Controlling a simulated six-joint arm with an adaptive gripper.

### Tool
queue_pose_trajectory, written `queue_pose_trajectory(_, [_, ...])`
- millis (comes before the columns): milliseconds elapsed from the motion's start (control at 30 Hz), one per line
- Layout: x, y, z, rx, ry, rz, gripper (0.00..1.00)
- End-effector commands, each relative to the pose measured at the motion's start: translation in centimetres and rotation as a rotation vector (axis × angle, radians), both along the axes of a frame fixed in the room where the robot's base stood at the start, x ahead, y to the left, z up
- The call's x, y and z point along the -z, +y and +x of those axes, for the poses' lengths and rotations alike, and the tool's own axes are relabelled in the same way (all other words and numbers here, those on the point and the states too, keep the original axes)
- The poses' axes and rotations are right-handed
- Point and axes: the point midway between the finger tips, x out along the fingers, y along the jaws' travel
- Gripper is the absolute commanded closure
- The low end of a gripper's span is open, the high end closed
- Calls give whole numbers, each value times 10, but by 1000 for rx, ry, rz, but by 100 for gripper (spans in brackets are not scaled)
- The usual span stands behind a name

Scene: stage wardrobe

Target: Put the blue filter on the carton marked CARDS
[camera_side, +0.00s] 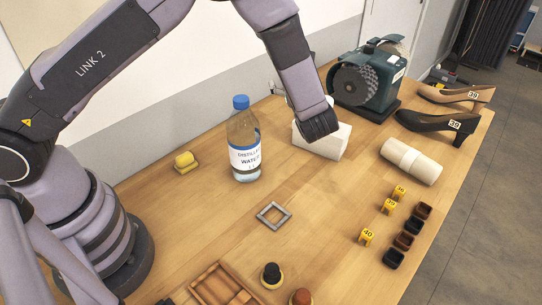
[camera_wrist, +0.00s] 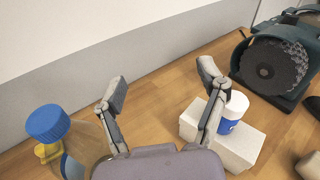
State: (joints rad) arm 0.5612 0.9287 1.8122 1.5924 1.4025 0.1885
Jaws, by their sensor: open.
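A white carton (camera_side: 325,141) lies near the back middle of the table; it shows at right in the wrist view (camera_wrist: 238,145). No CARDS lettering is readable on it. A small white and blue cylinder (camera_wrist: 232,112), possibly the blue filter, appears upright on the carton, or just behind it; I cannot tell which. In the side view it is mostly hidden behind my gripper. My gripper (camera_wrist: 163,85) is open with nothing between its fingers. Its right finger overlaps the cylinder's left edge in the wrist view; contact cannot be told. In the side view my gripper (camera_side: 318,125) overlaps the carton.
A distilled water bottle (camera_side: 244,140) stands left of the carton. A white roll (camera_side: 411,161), yellow number markers (camera_side: 389,206) and a grey square frame (camera_side: 274,216) lie nearer. Table around the frame is clear.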

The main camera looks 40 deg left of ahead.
Motion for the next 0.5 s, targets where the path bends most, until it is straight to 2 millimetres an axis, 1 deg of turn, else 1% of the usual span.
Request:
queue_pose_trajectory(33, [-32,26,-13,-109,-36,-96,27])
queue_pose_trajectory(67, [-46,40,-23,-171,-53,-153,27])
queue_pose_trajectory(100, [-63,57,-38,-251,-75,-230,27])
queue_pose_trajectory(167, [-85,79,-63,-367,-115,-348,27])
queue_pose_trajectory(200, [-98,92,-81,-442,-144,-430,27])
queue_pose_trajectory(267, [-115,107,-109,-548,-191,-555,27])
queue_pose_trajectory(300, [-124,115,-128,-617,-226,-641,27])
queue_pose_trajectory(333, [-131,120,-143,-666,-253,-707,27])
queue_pose_trajectory(367, [-136,124,-158,-714,-280,-773,27])
queue_pose_trajectory(400, [-143,128,-177,-775,-318,-861,27])
queue_pose_trajectory(467, [-151,130,-205,-861,-380,-999,27])
queue_pose_trajectory(500, [-156,130,-224,-915,-424,-1091,27])
